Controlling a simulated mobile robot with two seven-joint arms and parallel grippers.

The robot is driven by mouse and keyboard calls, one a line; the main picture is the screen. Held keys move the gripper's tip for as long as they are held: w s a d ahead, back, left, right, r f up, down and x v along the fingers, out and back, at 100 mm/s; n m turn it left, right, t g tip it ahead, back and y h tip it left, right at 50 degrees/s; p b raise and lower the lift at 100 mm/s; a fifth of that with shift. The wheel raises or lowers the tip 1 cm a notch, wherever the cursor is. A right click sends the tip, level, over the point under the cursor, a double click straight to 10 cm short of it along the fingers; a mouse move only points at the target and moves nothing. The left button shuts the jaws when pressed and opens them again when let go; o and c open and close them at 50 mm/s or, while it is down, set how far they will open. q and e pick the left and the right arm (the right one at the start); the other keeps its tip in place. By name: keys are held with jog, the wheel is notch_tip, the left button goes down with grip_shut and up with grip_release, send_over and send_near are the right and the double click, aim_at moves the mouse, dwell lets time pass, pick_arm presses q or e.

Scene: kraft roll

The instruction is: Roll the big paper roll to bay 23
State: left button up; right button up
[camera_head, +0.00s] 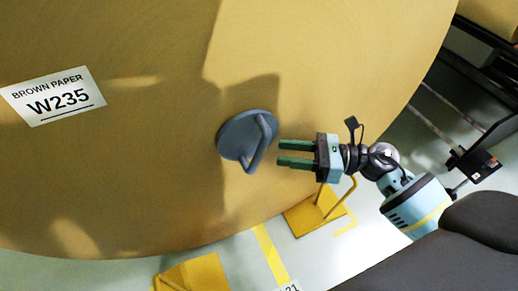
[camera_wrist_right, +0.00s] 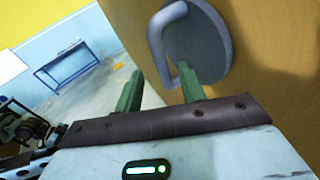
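The big brown paper roll (camera_head: 330,50) fills most of the head view, with a white label (camera_head: 58,96) reading "BROWN PAPER W235" on its flat end. A grey round plug with a handle (camera_head: 248,140) sits in the middle of that end. My right gripper (camera_head: 280,154) is open and empty, just to the right of the handle, apart from it in the head view. In the right wrist view its green fingers (camera_wrist_right: 158,92) point toward the grey handle (camera_wrist_right: 157,35), and the right finger overlaps the handle's lower end. My left gripper is out of view.
A yellow wedge-like piece (camera_head: 195,275) and a yellow stand with a bent bar (camera_head: 318,208) are on the floor by the roll. A yellow floor line ends at a marking partly reading "21" (camera_head: 290,286). A dark rack (camera_head: 485,60) is at right. A blue table (camera_wrist_right: 68,66) stands far off.

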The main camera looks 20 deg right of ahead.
aim_at(260, 151)
jog(key=x, duration=0.6)
jog(key=shift+w+a, duration=0.2)
jog(key=shift+a, duration=0.15)
grip_shut()
dwell(1.1)
